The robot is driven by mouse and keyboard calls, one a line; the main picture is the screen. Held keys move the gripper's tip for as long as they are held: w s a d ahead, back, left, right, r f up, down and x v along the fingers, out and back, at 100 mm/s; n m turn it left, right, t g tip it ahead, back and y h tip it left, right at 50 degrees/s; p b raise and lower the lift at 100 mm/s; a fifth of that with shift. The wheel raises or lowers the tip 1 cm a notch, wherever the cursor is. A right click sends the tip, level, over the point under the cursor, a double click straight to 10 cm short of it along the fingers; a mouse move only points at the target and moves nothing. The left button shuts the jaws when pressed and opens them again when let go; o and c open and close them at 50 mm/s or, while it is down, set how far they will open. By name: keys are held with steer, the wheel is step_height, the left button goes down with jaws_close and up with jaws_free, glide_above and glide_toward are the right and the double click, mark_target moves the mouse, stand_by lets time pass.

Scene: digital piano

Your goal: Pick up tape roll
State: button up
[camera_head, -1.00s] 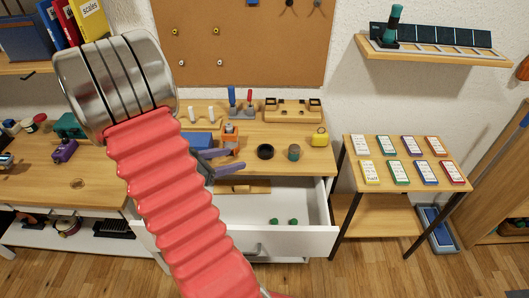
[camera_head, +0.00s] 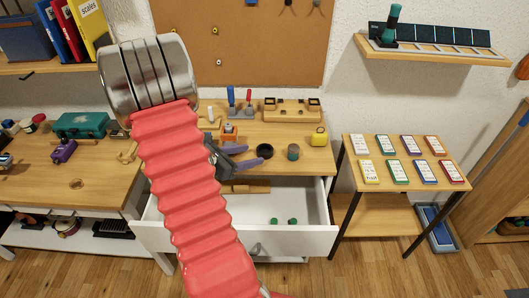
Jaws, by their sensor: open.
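The tape roll, a black ring (camera_head: 265,150), lies flat on the wooden desk, left of a dark green-brown cylinder (camera_head: 293,152). My gripper (camera_head: 254,155) is open, its two purple fingers pointing right toward the roll. The fingertips are just left of the roll, one at its upper left and one at its lower left in the picture. Nothing shows between the fingers. I cannot tell whether they touch the roll or how high they are above the desk. My red arm hides part of the desk to the left.
An open white drawer (camera_head: 310,238) below the desk holds small green objects (camera_head: 292,221) and a wooden piece. A yellow padlock-like object (camera_head: 319,137) stands to the right. An orange object (camera_head: 229,131) and a wooden holder (camera_head: 291,110) are behind.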

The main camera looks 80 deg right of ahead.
mark_target(270, 149)
steer(key=shift+s+d+f, duration=0.1)
steer(key=shift+s+d, duration=0.05)
steer(key=shift+d, duration=0.05)
steer(key=shift+x, duration=2.6)
steer(key=shift+d, duration=0.1)
steer(key=c, duration=0.8)
